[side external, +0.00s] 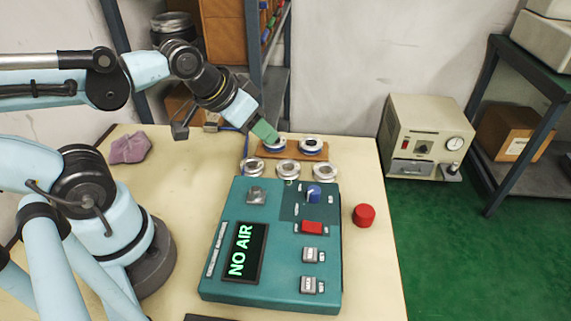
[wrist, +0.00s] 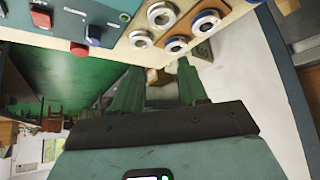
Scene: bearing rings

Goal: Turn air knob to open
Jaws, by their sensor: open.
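The teal control box (side external: 222,285) lies on the table in the side view, with a lit screen (side external: 241,251) reading "NO AIR". A blue knob (side external: 314,193) stands near its back right corner. The knob also shows at the top left of the wrist view (wrist: 92,34). No legible label shows which control is the air knob. My gripper (side external: 265,132) is behind the box, over the back of the table near the bearing rings, and apart from the knob. In the wrist view its two fingers (wrist: 160,80) are spread with nothing between them.
Silver bearing rings (side external: 288,170) stand behind the box, with more on a brown board (side external: 293,153). A red button (side external: 312,227) is in front of the knob. A purple cloth (side external: 130,147) lies at the back left.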

